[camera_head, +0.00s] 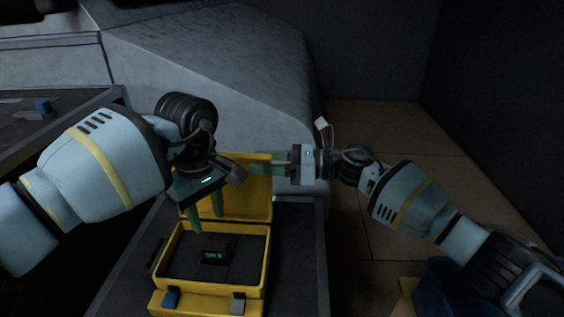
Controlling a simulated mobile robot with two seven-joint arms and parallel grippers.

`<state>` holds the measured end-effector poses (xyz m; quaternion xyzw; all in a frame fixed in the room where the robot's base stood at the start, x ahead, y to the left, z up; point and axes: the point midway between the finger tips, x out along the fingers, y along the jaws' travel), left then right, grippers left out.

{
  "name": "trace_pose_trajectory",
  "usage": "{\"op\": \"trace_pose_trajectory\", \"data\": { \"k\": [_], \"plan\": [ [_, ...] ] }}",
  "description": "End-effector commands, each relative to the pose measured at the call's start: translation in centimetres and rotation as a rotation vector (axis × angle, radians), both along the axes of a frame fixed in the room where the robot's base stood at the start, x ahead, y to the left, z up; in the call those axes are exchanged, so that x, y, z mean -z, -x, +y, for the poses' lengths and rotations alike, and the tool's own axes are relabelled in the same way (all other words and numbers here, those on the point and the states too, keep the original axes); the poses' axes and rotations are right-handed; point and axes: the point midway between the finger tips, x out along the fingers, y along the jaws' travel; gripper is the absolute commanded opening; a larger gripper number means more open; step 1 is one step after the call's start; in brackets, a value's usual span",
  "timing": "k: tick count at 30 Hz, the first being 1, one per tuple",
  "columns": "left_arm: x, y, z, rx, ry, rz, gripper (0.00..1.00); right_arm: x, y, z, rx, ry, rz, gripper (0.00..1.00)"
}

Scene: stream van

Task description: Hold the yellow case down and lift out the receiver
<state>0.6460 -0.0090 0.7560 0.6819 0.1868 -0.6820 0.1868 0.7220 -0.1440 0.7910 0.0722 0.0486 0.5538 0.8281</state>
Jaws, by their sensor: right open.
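The yellow case (262,262) stands open on a dark surface, its lid (262,205) raised at the back. The receiver (215,254), a small black box with a faint green display, sits in the dark lining. My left gripper (207,224) points down above the case's left rear part. Its green fingers look apart, with nothing visible between them, and appear above the receiver. My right gripper (258,163) points left at the lid's upper part with its fingers open. I cannot tell whether it touches the lid.
The dark worktop (300,265) is clear right of the case. A grey sloped housing (230,75) rises behind. A small blue object (43,107) lies on the left surface.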

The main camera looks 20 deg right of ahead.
Motion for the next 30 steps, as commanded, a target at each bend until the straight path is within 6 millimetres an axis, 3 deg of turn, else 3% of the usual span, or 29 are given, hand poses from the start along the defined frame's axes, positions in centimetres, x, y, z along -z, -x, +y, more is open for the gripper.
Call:
{"op": "trace_pose_trajectory", "data": {
  "k": [6, 17, 27, 30],
  "plan": [
    [0.0, 0.0, 0.0, 0.0, 0.0, 0.0, 0.36, 0.0, -0.8, 1.8, 0.0, -0.001, 0.001, 0.53],
    [0.0, 0.0, 0.0, 0.0, 0.0, 0.0, 0.36, 0.0, -0.9, 2.1, 0.001, 0.0, 0.0, 0.51],
    [0.0, 0.0, 0.0, 0.0, 0.0, 0.0, 0.36, 0.0, -0.9, 2.1, 0.001, 0.0, 0.001, 0.07],
    [0.0, 0.0, 0.0, 0.0, 0.0, 0.0, 0.36, 0.0, -0.9, 2.1, 0.001, 0.0, 0.001, 0.0]
  ]
}}
